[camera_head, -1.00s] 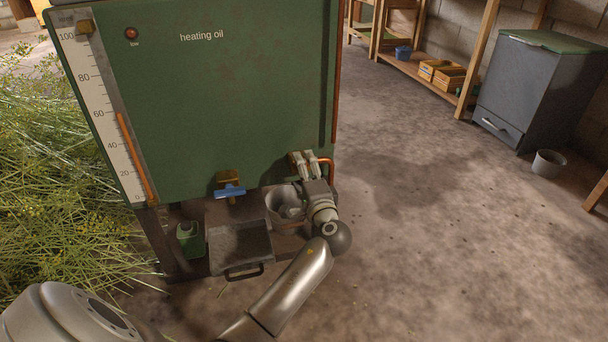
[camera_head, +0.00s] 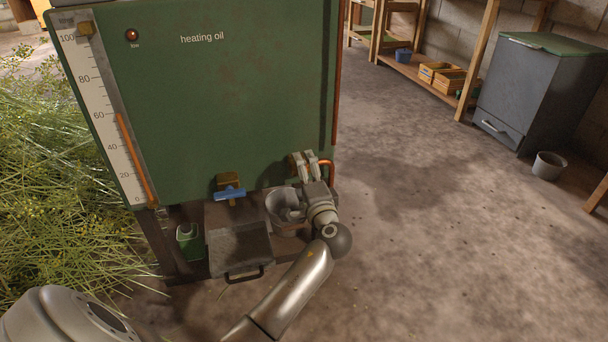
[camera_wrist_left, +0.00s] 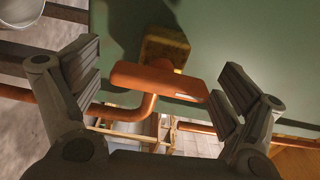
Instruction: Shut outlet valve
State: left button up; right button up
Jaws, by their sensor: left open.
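The green heating oil tank (camera_head: 220,100) has a brass valve with a blue handle (camera_head: 229,192) low on its front. A second valve with an orange-red bar handle (camera_wrist_left: 158,82) and brass body (camera_wrist_left: 165,46) shows in the left wrist view. My left gripper (camera_head: 304,166) is at this second valve, at the tank's lower right corner, and hides most of it in the head view. Its fingers (camera_wrist_left: 158,88) are open, one on each side of the handle, with no clear grip. A copper pipe (camera_head: 327,166) bends down beside the gripper. My right gripper is not in view.
Under the tank are a dark tray (camera_head: 240,248), a grey bucket (camera_head: 283,204) and a green container (camera_head: 190,243). Cut herbs (camera_head: 70,190) crowd the left side.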

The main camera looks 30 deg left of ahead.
pick_arm(q)
jog(key=v, duration=1.2)
